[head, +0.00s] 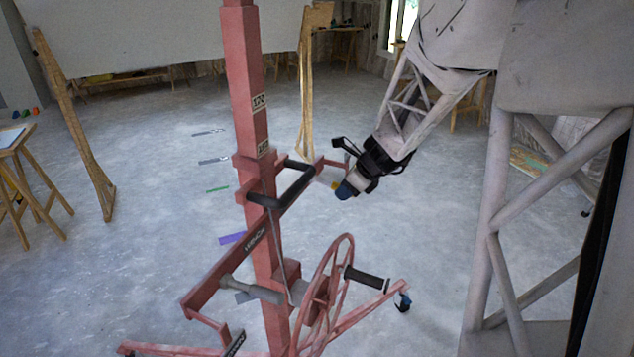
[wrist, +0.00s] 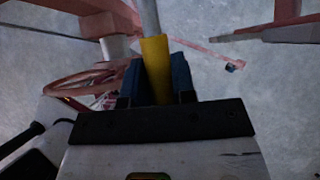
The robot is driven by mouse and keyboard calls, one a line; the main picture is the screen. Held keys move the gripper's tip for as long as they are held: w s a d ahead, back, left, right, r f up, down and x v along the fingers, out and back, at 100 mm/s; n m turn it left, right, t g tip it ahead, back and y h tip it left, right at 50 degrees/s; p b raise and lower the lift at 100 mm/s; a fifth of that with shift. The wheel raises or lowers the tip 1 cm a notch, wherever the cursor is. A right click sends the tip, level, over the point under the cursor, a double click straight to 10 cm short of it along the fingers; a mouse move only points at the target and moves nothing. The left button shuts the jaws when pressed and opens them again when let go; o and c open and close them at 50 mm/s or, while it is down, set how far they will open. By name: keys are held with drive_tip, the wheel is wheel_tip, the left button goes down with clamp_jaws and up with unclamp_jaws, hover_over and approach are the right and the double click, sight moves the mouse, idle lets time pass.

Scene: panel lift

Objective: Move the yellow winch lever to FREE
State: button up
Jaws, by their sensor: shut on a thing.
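The yellow winch lever (wrist: 156,70) shows in the wrist view as a yellow grip on a grey rod. It lies between the two blue fingers of my gripper (wrist: 158,82), which is shut on it. The rod runs on past the fingertips to the top edge. In the head view my gripper (head: 345,190) is right of the red mast (head: 249,90), and only a small yellow bit of the lever (head: 335,185) shows beside the fingertips. I see no FREE mark, so I cannot tell the lever's setting.
The red panel lift has a spoked hand wheel (head: 324,295) with a black handle (head: 366,278) below my gripper. A black-gripped handlebar (head: 295,190) is left of it. Wooden easels (head: 75,120) and a stool (head: 22,180) stand farther off.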

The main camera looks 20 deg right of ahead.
drive_tip(key=shift+r, duration=0.85)
clamp_jaws()
unclamp_jaws()
drive_tip(key=shift+d+r, duration=0.1)
drive_tip(key=shift+r, duration=0.75)
